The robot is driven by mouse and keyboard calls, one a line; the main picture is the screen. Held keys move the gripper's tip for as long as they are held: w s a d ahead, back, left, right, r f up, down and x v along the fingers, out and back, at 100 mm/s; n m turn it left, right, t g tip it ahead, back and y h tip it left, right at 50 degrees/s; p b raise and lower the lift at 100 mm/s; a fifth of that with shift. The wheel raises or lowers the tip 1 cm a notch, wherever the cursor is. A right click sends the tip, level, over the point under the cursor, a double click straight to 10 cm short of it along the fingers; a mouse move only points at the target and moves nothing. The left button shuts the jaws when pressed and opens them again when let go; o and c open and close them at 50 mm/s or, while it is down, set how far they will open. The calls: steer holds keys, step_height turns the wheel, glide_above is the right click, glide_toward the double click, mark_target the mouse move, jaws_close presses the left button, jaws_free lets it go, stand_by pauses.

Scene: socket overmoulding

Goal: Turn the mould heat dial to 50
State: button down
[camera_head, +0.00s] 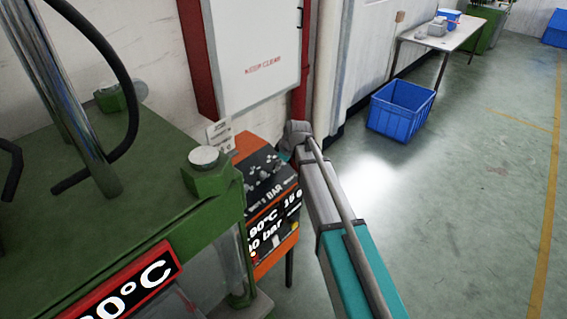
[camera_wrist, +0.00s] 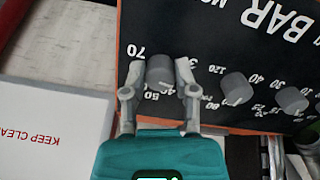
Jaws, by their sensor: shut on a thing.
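In the wrist view, my gripper (camera_wrist: 160,74) is closed around a grey dial knob (camera_wrist: 159,68) at the left end of the control panel (camera_wrist: 200,30). One finger is on each side of the knob. Printed numbers such as 70 and 50 lie around this knob, and the fingers cover part of the scale. I cannot tell which number the knob points to. In the head view, the orange and black control box (camera_head: 262,250) stands beyond the green press, with several small knobs on top. My gripper is mostly hidden behind my arm there.
Two more grey knobs, a middle one (camera_wrist: 236,88) and a right one (camera_wrist: 292,100), sit close beside the gripped one. The green press (camera_head: 130,210) fills the left of the head view. A blue crate (camera_head: 400,112) stands on open floor at the right.

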steer(key=shift+w+a, duration=0.1)
steer(key=shift+a, duration=0.2)
steer(key=shift+r+m, duration=0.1)
steer(key=shift+m, duration=0.8)
steer(key=m, duration=0.6)
steer(key=shift+w, duration=0.1)
steer(key=m, duration=0.4)
steer(key=shift+g, duration=0.3)
steer(key=shift+m+y, duration=0.3)
steer(key=shift+m, duration=1.5)
steer(key=shift+c, duration=2)
jaws_free()
steer(key=shift+d, duration=0.1)
